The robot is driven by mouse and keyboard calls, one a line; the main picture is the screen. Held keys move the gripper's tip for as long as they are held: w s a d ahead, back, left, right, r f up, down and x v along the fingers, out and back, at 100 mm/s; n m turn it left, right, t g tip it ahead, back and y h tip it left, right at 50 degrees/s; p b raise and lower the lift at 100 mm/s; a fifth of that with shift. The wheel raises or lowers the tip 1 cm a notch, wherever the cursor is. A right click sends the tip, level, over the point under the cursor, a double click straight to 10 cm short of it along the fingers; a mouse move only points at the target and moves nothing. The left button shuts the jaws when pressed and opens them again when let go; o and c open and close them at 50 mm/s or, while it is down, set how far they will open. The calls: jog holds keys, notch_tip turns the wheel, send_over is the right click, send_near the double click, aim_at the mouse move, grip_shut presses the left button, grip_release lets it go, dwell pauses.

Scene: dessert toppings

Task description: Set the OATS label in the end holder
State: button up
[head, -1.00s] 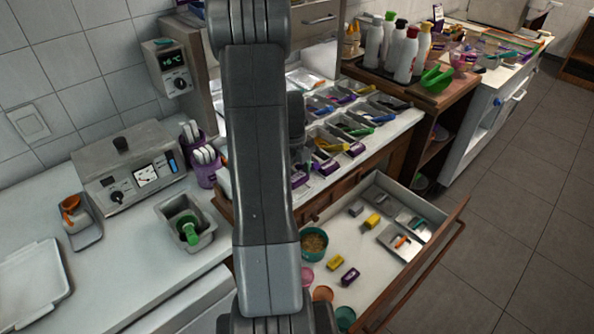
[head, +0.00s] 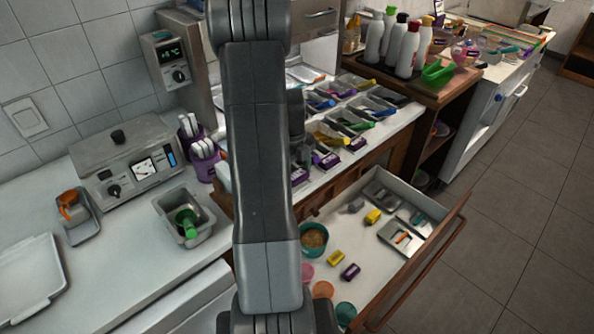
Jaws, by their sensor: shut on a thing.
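My arm's dark grey links stand upright across the middle of the head view. My gripper and anything in its jaws are hidden behind them. I cannot pick out the OATS label or read any lettering. Purple label holders stand along the front of the topping bins on the counter. One holder (head: 357,143) is at the right, another (head: 328,160) is left of it, and a third (head: 298,173) is partly hidden by my arm. I cannot tell which holder is the end one.
An open drawer (head: 462,220) below the bins holds a yellow block (head: 373,216), a purple block (head: 350,271), bowls and a metal tray. Squeeze bottles (head: 408,52) stand at the back right. The floor at right is clear.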

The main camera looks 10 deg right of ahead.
jog(key=shift+f+b, duration=1)
jog(key=shift+b, duration=0.2)
dwell(1.6)
jog(key=o, duration=1.4)
jog(key=shift+r, duration=0.1)
jog(key=shift+r+p, duration=2.6)
jog(key=shift+r, duration=1.4)
jog(key=shift+f, duration=0.1)
jog(key=shift+f+b, duration=2.5)
jog(key=shift+f, duration=1.35)
